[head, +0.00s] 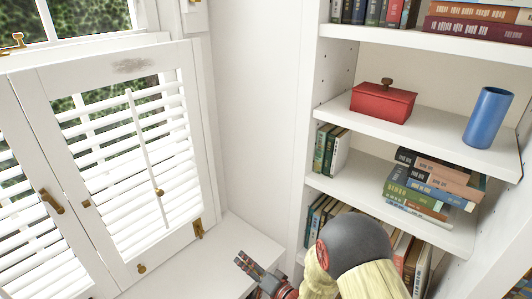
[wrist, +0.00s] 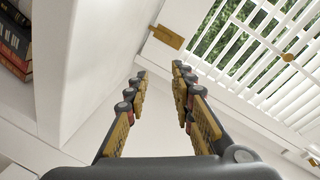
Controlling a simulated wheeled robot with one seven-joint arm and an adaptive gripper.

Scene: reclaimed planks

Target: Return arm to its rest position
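My gripper (head: 250,266) shows at the bottom of the head view, with its fingers pointing up and left toward the window shutters. My arm rises from the bottom edge in front of the lower bookshelf. In the wrist view my gripper (wrist: 159,73) has its two fingers apart, with nothing between them. White wall and woodwork show past the fingertips. The fingers touch nothing that I can see.
White louvred shutters (head: 128,160) stand at left above a white ledge (head: 225,250). The bookcase (head: 350,183) at right holds a red lidded box (head: 382,103), a blue vase (head: 488,117) and stacked books (head: 420,190). Books (wrist: 15,48) also show in the wrist view.

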